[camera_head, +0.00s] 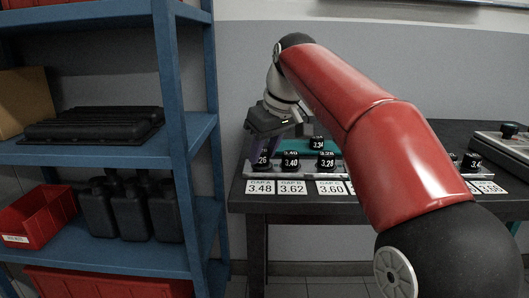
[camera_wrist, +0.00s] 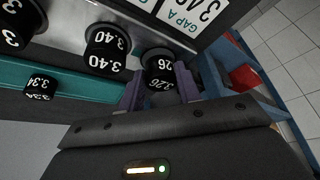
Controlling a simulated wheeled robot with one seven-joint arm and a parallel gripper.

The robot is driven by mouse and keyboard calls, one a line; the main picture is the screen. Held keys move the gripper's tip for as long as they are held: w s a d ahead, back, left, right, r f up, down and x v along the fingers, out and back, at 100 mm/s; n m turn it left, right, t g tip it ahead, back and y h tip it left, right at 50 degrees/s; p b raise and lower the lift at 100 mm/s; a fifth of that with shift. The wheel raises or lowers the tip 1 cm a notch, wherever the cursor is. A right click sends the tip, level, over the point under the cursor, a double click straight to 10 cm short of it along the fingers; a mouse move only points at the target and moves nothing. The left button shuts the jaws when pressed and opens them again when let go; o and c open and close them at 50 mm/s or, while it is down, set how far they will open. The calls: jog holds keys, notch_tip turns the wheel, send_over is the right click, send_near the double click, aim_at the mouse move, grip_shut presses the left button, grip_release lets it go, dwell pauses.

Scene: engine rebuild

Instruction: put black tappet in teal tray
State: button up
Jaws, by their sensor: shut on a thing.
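My gripper (camera_head: 262,157) is at the left end of the metal rail (camera_head: 305,172), pointing down. Its purple fingers are shut on a black tappet marked 3.26 (camera_head: 262,161). The wrist view shows this tappet (camera_wrist: 160,80) between the fingertips (camera_wrist: 160,90), at its round seat in the rail; I cannot tell whether it is lifted. The teal tray (camera_head: 287,146) lies just behind the rail, partly hidden by my arm. One black tappet marked 3.34 (camera_head: 318,143) stands at the tray; it also shows in the wrist view (camera_wrist: 38,88).
Black tappets marked 3.40 (camera_head: 291,161) and 3.28 (camera_head: 326,161) stand in the rail beside the held one. White gap cards (camera_head: 292,187) line the table's front. A blue shelf (camera_head: 185,100) stands left of the table. A grey device (camera_head: 505,142) sits at right.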

jog(key=shift+f, duration=0.15)
jog(key=shift+f, duration=0.15)
jog(key=o, duration=1)
jog(key=shift+c, duration=0.2)
jog(key=shift+f+b, duration=0.1)
jog(key=shift+b, duration=0.5)
